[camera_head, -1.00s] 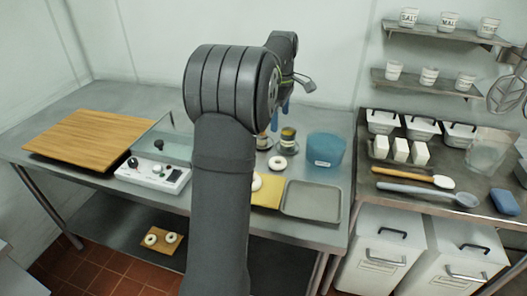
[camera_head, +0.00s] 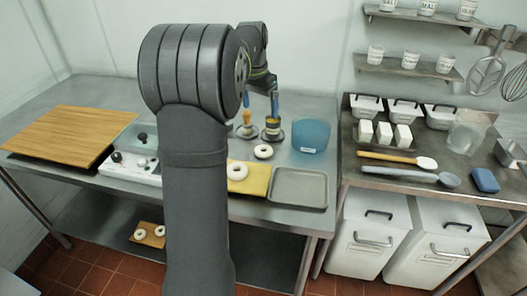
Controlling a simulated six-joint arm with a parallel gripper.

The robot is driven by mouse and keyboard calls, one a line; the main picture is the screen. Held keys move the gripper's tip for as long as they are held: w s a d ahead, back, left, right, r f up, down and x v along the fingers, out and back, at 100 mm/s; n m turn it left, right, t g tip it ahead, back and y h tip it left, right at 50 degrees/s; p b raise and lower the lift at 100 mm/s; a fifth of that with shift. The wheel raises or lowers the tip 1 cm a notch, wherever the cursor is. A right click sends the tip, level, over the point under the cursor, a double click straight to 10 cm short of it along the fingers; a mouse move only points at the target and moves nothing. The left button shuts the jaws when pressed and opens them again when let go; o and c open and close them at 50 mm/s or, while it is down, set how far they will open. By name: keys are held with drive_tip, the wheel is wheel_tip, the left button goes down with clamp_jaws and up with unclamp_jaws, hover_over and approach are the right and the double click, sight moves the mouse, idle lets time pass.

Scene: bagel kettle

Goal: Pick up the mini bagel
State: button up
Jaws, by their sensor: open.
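A small pale ring, apparently the mini bagel (camera_head: 263,151), lies on the steel table behind the yellow cloth. A larger pale bagel (camera_head: 238,171) lies on the yellow cloth (camera_head: 259,181), close to my arm's edge. My gripper (camera_head: 260,101) shows only in part past my arm, with blue fingertips apart and nothing seen between them. It hangs above the back of the table, near the cups and higher in the picture than the small ring. My arm hides part of the table and cloth.
A brush in a holder (camera_head: 247,128) and a small jar (camera_head: 272,125) stand behind the small ring. A blue tub (camera_head: 311,137) and a grey tray (camera_head: 299,188) are to the right. A control box (camera_head: 128,167) is left. Two bagels sit on a small lower-shelf board (camera_head: 149,235).

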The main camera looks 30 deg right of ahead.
drive_tip(key=m, duration=0.2)
hover_over(263, 146)
drive_tip(key=s+a, duration=0.1)
drive_tip(key=f, duration=1.2)
drive_tip(key=shift+s, duration=0.2)
drive_tip(key=shift+d+f, duration=0.1)
drive_tip(key=shift+f, duration=2.6)
drive_tip(key=shift+w, duration=0.1)
drive_tip(key=c, duration=1.1)
